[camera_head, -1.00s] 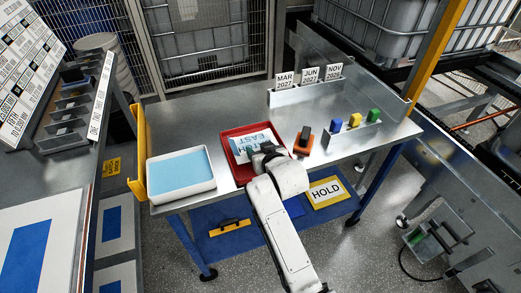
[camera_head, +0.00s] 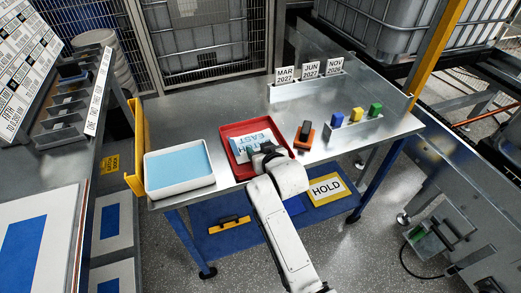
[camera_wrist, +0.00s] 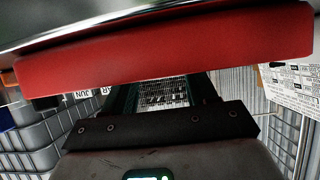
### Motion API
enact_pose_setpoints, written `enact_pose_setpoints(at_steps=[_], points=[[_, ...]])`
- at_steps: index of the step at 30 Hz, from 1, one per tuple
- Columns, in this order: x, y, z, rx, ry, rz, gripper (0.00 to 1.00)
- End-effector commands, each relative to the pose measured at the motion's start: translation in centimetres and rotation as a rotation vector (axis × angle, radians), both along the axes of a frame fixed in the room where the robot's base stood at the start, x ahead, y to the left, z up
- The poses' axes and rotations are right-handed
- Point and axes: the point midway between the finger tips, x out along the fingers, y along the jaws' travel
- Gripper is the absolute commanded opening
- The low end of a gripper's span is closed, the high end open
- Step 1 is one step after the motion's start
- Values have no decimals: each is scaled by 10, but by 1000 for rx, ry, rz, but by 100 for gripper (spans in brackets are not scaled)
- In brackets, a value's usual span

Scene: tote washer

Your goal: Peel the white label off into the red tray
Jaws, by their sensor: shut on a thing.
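The red tray (camera_head: 240,172) stands on the metal table, and its red wall (camera_wrist: 165,50) crosses the upper part of the wrist view. A white label (camera_head: 255,138) with teal lettering, including an upside-down "EAST", shows inside the tray's outline. My gripper (camera_head: 264,149) is over the front part of the tray, and its wrist covers part of the label's near side. My gripper (camera_wrist: 165,85) is shut on what looks like the white label; a patch with lettering shows between the fingers. The exact grip is hidden in the head view, and I cannot tell whether the label touches the tray floor.
A white tray with a blue surface (camera_head: 180,173) stands to the left. An orange and black tool (camera_head: 304,135) lies close to the right. Behind are date cards (camera_head: 309,70) and a rack of coloured blocks (camera_head: 355,128). A HOLD sign (camera_head: 327,189) lies on the lower shelf.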

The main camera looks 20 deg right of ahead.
Motion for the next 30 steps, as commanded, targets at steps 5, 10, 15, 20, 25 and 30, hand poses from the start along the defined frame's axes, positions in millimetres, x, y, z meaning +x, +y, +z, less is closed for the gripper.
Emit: enact_pose_setpoints(at_steps=[5, 10, 15, 20, 25, 30], points=[[0, 0, -3, 0, -1, -1, 25], [0, 0, -3, 0, -1, 0, 25], [0, 0, -3, 0, -1, 0, 68], [0, 0, -3, 0, 0, 0, 84], [0, 0, -3, 0, 0, 0, 87], [0, 0, -3, 0, 1, 0, 100]])
